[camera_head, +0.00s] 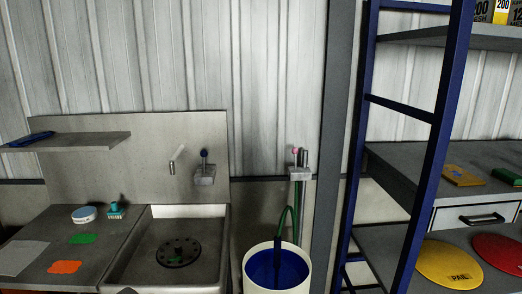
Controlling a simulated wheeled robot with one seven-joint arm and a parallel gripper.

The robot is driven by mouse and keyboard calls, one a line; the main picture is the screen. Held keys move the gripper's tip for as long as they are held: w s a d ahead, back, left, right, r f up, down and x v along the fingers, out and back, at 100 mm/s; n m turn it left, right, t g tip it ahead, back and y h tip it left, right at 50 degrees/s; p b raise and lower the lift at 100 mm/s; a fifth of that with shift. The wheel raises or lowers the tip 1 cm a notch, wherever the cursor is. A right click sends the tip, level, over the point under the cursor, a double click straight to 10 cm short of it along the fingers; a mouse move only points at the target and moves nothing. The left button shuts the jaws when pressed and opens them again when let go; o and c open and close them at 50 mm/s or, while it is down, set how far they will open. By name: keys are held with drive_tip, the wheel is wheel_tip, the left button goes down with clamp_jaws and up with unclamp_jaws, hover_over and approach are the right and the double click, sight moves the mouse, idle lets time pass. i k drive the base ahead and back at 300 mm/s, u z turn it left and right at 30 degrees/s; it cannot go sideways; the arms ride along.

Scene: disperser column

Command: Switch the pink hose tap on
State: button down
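The pink hose tap (296,150) is a small pink knob on a grey wall fitting, right of the sink and left of the dark vertical post. It is small in this view, and I cannot tell its setting. A green hose (295,215) loops below the fitting into a white bucket (250,273) with a blue inside. My gripper cannot be made out in this view. A small dark shape shows at the bottom edge below the sink, and I cannot tell what it is.
A steel sink (217,250) stands on the left, with a second tap with a dark blue knob (204,154) and a spout (177,158) above it. A blue-framed rack (436,140) stands close on the right. The wall above the pink tap is clear.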

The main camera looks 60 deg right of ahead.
sight(295, 151)
drive_tip(key=z, duration=0.4)
drive_tip(key=i, duration=0.8)
drive_tip(key=z, duration=1)
drive_tip(key=i, duration=0.3)
drive_tip(key=z, duration=0.25)
